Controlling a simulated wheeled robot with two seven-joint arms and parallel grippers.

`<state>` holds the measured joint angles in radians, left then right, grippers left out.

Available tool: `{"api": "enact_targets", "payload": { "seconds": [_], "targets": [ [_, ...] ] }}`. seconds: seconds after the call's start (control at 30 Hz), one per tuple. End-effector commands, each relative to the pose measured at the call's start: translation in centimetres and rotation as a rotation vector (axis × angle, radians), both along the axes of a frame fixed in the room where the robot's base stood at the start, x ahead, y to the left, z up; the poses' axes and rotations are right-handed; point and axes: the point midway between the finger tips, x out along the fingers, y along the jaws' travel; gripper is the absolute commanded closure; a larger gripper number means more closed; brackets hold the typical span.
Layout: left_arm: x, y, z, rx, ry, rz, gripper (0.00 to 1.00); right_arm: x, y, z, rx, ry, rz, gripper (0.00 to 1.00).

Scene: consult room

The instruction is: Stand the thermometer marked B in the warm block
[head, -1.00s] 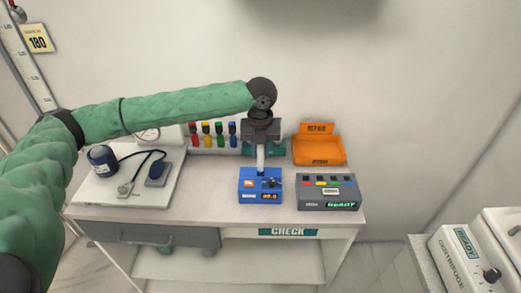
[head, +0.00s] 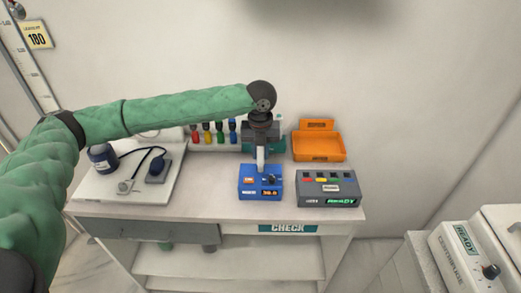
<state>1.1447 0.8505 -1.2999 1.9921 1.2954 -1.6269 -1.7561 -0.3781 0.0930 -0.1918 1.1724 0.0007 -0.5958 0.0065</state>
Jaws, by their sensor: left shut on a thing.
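My left gripper (head: 261,146) points down over the table and is shut on a slim white thermometer (head: 261,160), held upright. Its letter cannot be read at this size. A blue block (head: 260,186) with a small orange display and a dark knob stands right below, and looks like the warm block. The thermometer's lower end shows at the block's rear top edge; I cannot tell whether it is inside a hole or just above or behind it. My right gripper is not in view.
A grey box (head: 328,188) with coloured keys and a READY display stands right of the blue block. An orange REPAIR tray (head: 318,145) is behind it. A rack of coloured items (head: 213,133) stands at the back. A white tray (head: 120,187) with a cuff and stethoscope is left.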

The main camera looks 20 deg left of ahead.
Motion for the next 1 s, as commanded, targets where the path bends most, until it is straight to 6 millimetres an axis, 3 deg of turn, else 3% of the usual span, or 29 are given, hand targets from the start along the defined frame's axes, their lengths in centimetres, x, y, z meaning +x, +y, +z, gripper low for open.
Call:
{"api": "enact_targets", "payload": {
  "seconds": [1.0],
  "targets": [
    [0.0, 0.0, -1.9, 0.0, 0.0, 0.0, 1.0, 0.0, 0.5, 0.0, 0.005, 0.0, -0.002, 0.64]
  ]
}}
